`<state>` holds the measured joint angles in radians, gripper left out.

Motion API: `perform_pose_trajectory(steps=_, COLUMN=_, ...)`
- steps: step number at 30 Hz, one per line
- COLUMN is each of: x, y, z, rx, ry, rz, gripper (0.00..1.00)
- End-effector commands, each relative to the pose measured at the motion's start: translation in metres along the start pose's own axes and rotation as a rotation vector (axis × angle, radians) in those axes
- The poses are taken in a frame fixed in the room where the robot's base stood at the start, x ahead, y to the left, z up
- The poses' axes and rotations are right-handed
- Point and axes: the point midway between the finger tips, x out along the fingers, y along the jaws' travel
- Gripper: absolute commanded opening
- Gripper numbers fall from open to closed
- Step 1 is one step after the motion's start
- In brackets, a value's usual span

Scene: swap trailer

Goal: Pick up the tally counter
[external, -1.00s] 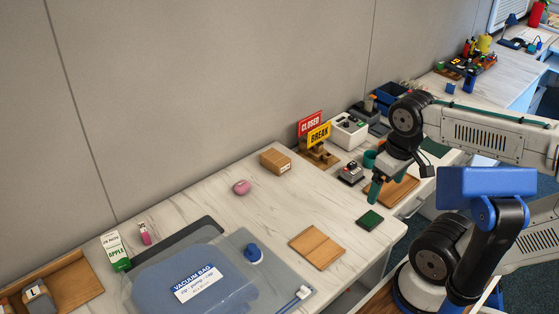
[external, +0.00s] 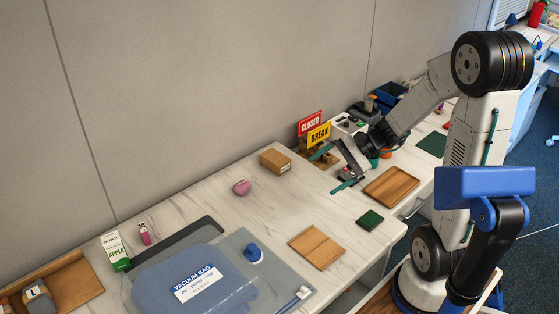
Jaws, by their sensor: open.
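A small dark and silver device (external: 346,173), too small to identify surely as the tally counter, sits on the white marbled tabletop in front of the signs. It is partly hidden by my gripper. My gripper (external: 333,168) is open, with its two green-tipped fingers spread on either side of the device in this view. Nothing shows held between them. I cannot tell from this angle how high the fingers are above the table or whether they touch the device.
CLOSED and BREAK signs (external: 318,134) stand just behind my gripper. A cardboard box (external: 275,161) and a pink object (external: 242,187) lie to the left. A wooden tray (external: 391,187) and a dark green pad (external: 370,220) are nearby. Bare tabletop lies front-left of my gripper.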

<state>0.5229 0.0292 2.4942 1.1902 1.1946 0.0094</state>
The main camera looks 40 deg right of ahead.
Motion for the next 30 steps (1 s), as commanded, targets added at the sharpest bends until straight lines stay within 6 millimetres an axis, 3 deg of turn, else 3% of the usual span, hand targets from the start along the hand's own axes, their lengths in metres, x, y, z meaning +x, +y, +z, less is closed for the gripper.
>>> perform_pose_trajectory(steps=3, x=-0.012, y=-0.015, z=-0.064, rx=0.25, ry=0.017, rz=-0.22, gripper=0.87)
perform_pose_trajectory(steps=7, x=-0.035, y=-0.018, z=-0.14, rx=0.511, ry=0.055, rz=-0.467, gripper=0.87)
perform_pose_trajectory(steps=12, x=-0.072, y=0.01, z=-0.237, rx=0.821, ry=0.131, rz=-0.767, gripper=0.87)
perform_pose_trajectory(steps=15, x=-0.089, y=0.033, z=-0.276, rx=0.948, ry=0.172, rz=-0.892, gripper=0.87)
perform_pose_trajectory(steps=21, x=-0.107, y=0.064, z=-0.317, rx=1.086, ry=0.223, rz=-1.027, gripper=0.87)
perform_pose_trajectory(steps=30, x=-0.094, y=0.052, z=-0.337, rx=1.1, ry=0.229, rz=-1.04, gripper=0.87)
